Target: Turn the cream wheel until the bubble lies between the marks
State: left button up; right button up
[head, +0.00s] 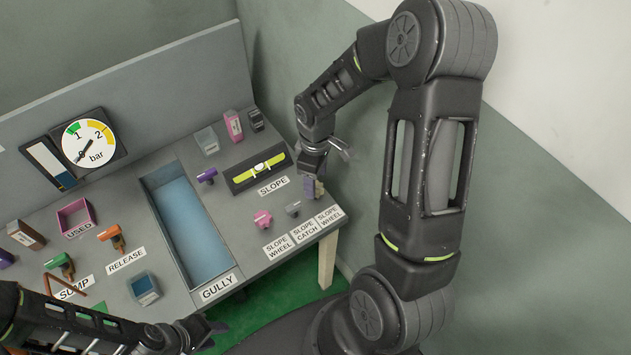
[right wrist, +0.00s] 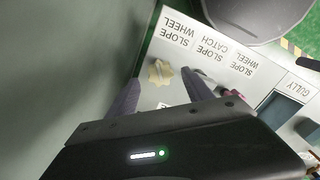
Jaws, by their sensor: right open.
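The cream wheel (right wrist: 160,72) is a star-shaped knob by the end "SLOPE WHEEL" label, seen in the right wrist view. My right gripper (right wrist: 160,86) is open, its two fingers on either side of the wheel in that view; whether they touch it I cannot tell. In the head view the right gripper (head: 314,187) points down at the table's right end and mostly hides the wheel. The slope level (head: 247,177) has a yellow-green tube with a pale bubble (head: 260,167) near its middle; the marks are too small to judge. My left gripper (head: 200,331) is low at the front, fingers unclear.
A pink wheel (head: 262,219) and a grey catch (head: 293,208) stand left of the right gripper. The blue gully (head: 190,222) lies further left, with a purple handle (head: 207,175) beside it. Small boxes (head: 233,125) stand behind the level. A wall is close on the right.

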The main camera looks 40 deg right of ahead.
notch_tip(320, 180, up, 5)
jog(key=shift+r, duration=0.15)
dwell(0.6)
